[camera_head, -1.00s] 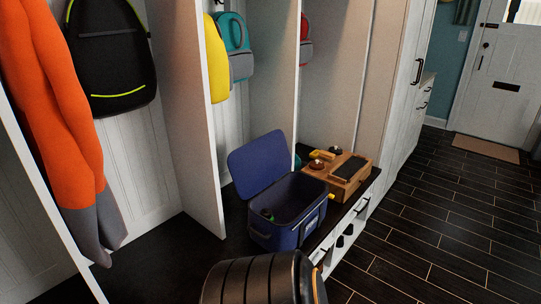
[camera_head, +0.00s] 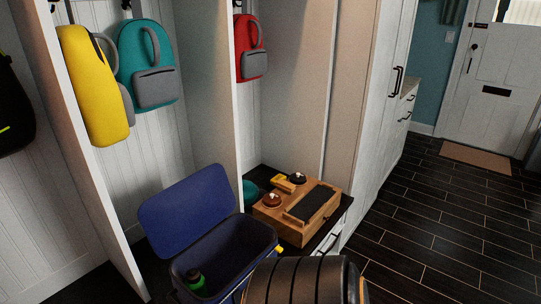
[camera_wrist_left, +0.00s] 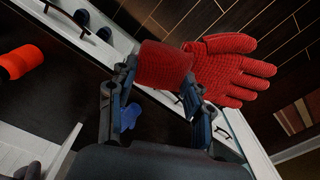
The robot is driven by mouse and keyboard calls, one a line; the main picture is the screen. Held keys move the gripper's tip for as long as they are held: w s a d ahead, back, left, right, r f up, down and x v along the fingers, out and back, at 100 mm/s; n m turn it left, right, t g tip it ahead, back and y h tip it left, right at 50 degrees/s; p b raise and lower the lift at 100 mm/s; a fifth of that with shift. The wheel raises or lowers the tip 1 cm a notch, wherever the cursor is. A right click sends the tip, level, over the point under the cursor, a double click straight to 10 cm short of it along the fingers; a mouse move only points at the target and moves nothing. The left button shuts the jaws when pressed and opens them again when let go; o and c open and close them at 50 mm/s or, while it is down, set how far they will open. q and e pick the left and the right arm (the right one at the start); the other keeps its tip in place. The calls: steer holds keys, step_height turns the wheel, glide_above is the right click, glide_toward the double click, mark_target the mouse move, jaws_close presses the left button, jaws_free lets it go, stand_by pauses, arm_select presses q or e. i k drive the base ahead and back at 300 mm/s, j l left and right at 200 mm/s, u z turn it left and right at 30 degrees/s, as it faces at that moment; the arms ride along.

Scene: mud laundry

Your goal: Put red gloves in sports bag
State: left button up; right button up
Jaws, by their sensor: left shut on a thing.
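The red knitted gloves (camera_wrist_left: 228,70) are in my left gripper (camera_wrist_left: 160,80) in the left wrist view. The fingers are shut on the cuff end, and the glove's fingers stick out to the right. I cannot tell whether one or two gloves are held. In the head view a blue container (camera_head: 240,248) with its lid (camera_head: 187,207) open stands on the bench. It may be the sports bag. A green bottle (camera_head: 195,283) is inside it at the left. My left gripper and the gloves do not show in the head view. My right gripper is not in view.
A wooden box (camera_head: 297,210) with brown and dark items on top stands just behind the blue container. Yellow (camera_head: 95,85), teal (camera_head: 147,65) and red (camera_head: 251,48) backpacks hang in the cubbies. White dividers (camera_head: 92,150) separate them. The dark floor (camera_head: 440,225) at right is clear.

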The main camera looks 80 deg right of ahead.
mark_target(232, 278)
steer(key=k+l+z, duration=0.2)
steer(key=l, duration=0.65)
steer(key=k+l+z, duration=0.2)
steer(key=l, duration=0.65)
steer(key=l+z, duration=0.2)
steer(key=l, duration=0.7)
steer(key=i, duration=0.05)
